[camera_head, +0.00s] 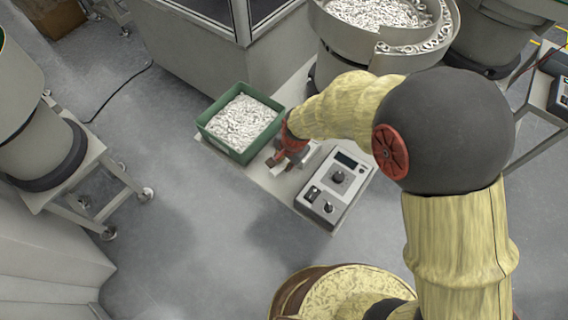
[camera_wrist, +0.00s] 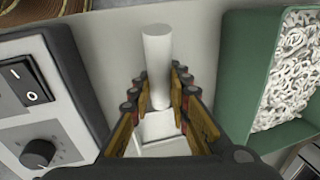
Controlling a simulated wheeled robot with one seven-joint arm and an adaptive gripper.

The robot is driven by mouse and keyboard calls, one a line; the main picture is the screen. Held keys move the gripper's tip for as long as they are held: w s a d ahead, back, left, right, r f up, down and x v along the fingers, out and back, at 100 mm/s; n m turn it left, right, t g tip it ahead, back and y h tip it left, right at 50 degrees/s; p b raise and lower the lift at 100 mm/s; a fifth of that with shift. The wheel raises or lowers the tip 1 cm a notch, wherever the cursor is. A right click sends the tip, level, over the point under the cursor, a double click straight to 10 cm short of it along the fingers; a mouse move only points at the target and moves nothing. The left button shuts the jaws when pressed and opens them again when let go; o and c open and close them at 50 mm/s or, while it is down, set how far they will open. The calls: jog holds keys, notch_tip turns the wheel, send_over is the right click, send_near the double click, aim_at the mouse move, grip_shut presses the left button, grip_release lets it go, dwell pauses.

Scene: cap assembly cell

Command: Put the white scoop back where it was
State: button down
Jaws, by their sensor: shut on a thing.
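The white scoop shows in the wrist view, with its round handle (camera_wrist: 157,55) pointing away from my wrist and its flat-sided part (camera_wrist: 163,128) nearer to it. My gripper (camera_wrist: 155,88) is shut on the scoop, with one finger on each side of it. In the head view my gripper (camera_head: 283,160) is low over the light table top, between the green bin and the control box. The scoop is mostly hidden there by my gripper and arm. I cannot tell whether the scoop touches the table.
A green bin (camera_head: 238,152) full of small white parts stands left of my gripper in the head view. A grey control box (camera_head: 336,188) with knobs stands to the right. The bare table strip (camera_head: 275,185) between them is narrow. A bowl feeder (camera_head: 335,35) stands behind.

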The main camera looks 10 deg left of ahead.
jog(key=shift+f, duration=0.1)
jog(key=c, duration=1.7)
grip_release()
jog(key=shift+o, duration=0.2)
